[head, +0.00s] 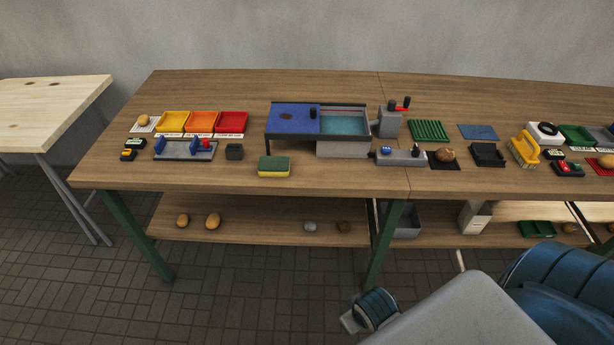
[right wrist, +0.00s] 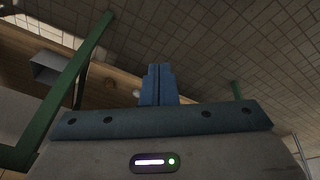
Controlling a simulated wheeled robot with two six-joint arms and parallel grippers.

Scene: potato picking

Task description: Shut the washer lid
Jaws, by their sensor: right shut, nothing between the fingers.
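The washer (head: 343,147) stands at the back middle of the workbench as a dark-rimmed basin. Its flat blue lid (head: 295,122) covers the left part, and a small dark knob (head: 313,113) stands near the lid's right edge. The right part is uncovered and shows teal water (head: 343,121). My right gripper (right wrist: 157,72) shows in the right wrist view with its blue fingers together and nothing between them. It is away from the washer, with the bench's green legs and lower shelf behind it. My left gripper is in neither view.
A grey device with a red lever (head: 390,119) stands right of the washer. A green-yellow sponge (head: 274,166) and a switch box (head: 401,156) lie in front. Yellow (head: 172,122), orange (head: 201,122) and red (head: 232,122) trays stand left. Potatoes (head: 212,221) lie on the lower shelf.

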